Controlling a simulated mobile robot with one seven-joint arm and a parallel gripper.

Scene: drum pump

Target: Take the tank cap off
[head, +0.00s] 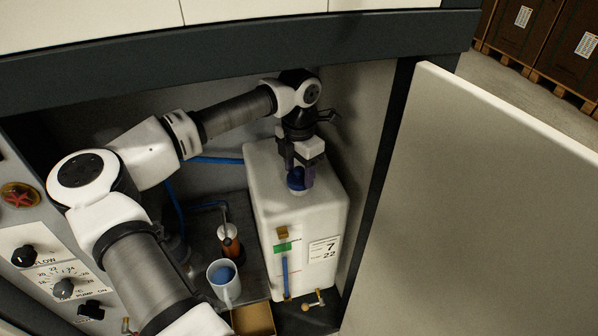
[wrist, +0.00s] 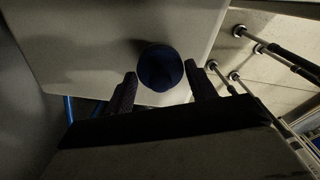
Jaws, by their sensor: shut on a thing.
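The white tank (head: 267,210) stands inside the cabinet, with a blue level tube and a label on its front. The dark blue tank cap (head: 295,181) is at the tank's top. My gripper (head: 302,172) reaches down from above and is shut on the cap. In the wrist view the round cap (wrist: 160,68) shows between the two dark fingers of my gripper (wrist: 163,84). The fingers hide part of the cap's side in the head view. I cannot tell whether the cap is seated on the neck or loose.
A white cup with blue contents (head: 223,282) and an orange-brown cylinder (head: 229,243) stand left of the tank. A control panel with knobs (head: 63,288) is at the left. The open door (head: 490,210) bounds the right, and the cabinet's top edge (head: 200,48) runs above my arm.

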